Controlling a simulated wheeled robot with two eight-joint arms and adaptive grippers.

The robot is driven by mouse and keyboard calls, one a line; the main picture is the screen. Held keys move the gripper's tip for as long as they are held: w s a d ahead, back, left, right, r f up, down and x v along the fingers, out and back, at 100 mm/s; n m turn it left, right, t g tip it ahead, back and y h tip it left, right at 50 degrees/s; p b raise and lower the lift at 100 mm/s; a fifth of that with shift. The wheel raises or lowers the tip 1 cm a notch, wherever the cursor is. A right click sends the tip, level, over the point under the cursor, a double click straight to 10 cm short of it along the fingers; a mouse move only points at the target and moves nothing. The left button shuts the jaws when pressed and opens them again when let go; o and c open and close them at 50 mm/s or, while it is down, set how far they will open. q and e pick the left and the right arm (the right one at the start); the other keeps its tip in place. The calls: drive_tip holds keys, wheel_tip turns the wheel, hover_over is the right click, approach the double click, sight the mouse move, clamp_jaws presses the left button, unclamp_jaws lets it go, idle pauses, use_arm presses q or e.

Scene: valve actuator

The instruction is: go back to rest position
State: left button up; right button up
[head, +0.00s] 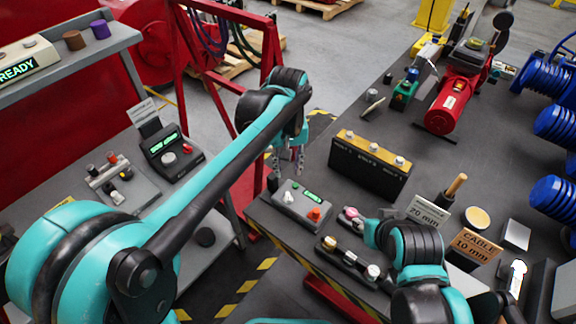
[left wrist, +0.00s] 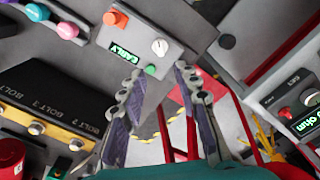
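My left gripper (head: 287,168) hangs near the table's left edge, close behind a grey control box (head: 298,204) with a green display and an orange knob. In the left wrist view, my left gripper (left wrist: 158,76) has its two fingers spread apart with nothing between them. The control box (left wrist: 140,42) lies beyond the fingertips there; I cannot tell whether they touch it. My right arm (head: 410,250) shows at the lower right in the head view. Its gripper cannot be made out.
The dark table (head: 325,145) holds a black and yellow bolt block (head: 369,163), a row of knobs (head: 350,262), a red actuator (head: 452,100) and cable signs (head: 476,241). A red frame (head: 190,60) stands behind. A grey side bench (head: 130,190) is at left.

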idle(0.4)
use_arm(q)
drive_tip(key=s+a+f+m+t, duration=0.2)
drive_tip(key=s+a+t, duration=0.5)
drive_tip(key=s+a, duration=0.7)
drive_tip(key=shift+a+f, duration=0.6)
drive_tip(key=shift+a, duration=0.25)
drive_tip(key=shift+s, duration=0.1)
idle(0.7)
